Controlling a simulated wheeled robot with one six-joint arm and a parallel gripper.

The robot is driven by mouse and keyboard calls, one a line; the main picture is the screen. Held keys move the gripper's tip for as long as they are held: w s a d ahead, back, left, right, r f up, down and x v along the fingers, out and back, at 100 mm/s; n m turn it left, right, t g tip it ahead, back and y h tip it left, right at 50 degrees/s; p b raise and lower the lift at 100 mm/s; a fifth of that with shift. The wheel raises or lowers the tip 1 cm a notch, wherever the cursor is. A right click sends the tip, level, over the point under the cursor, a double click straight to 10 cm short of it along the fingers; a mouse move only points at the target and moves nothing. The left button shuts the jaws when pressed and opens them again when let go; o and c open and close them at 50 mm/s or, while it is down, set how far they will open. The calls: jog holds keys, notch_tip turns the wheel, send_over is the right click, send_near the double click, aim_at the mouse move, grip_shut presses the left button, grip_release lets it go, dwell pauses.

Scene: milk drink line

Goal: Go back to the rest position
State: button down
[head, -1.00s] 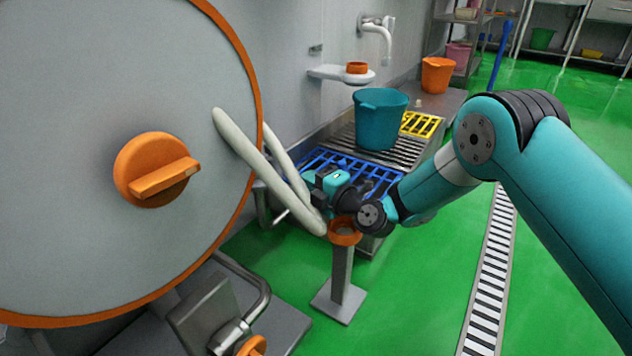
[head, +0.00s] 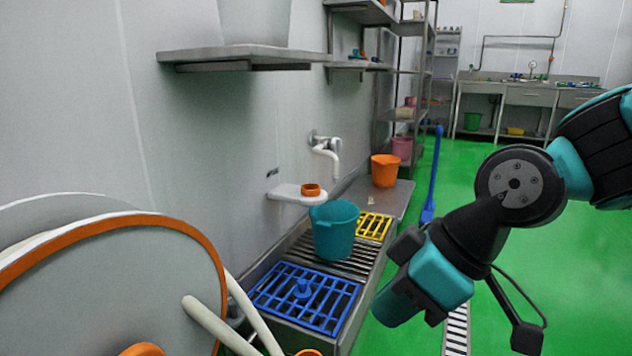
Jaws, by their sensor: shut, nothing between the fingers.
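My gripper (head: 402,290) is at the right of centre in the head view, at the end of my teal and black arm. It is shut and empty, raised in front of the metal bench and green floor. It is apart from the teal bucket (head: 334,230) and the blue grate (head: 306,297), which appear to its left. The fingertips are small and dark and partly hidden by the wrist.
A large grey drum lid with an orange rim (head: 110,290) fills the lower left, with pale hoses (head: 215,322) beside it. A yellow grate (head: 374,226) and orange bucket (head: 385,170) lie along the bench. Green floor (head: 470,180) is open behind my arm.

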jog(key=s+d+r+m+g+h+p, duration=0.2)
jog(key=s+d+r+m+p, duration=0.25)
jog(key=s, duration=0.45)
notch_tip(320, 180, up, 37)
jog(key=d+p, duration=0.2)
jog(key=p, duration=3.4)
jog(key=shift+m, duration=0.45)
jog(key=shift+s+f, duration=0.1)
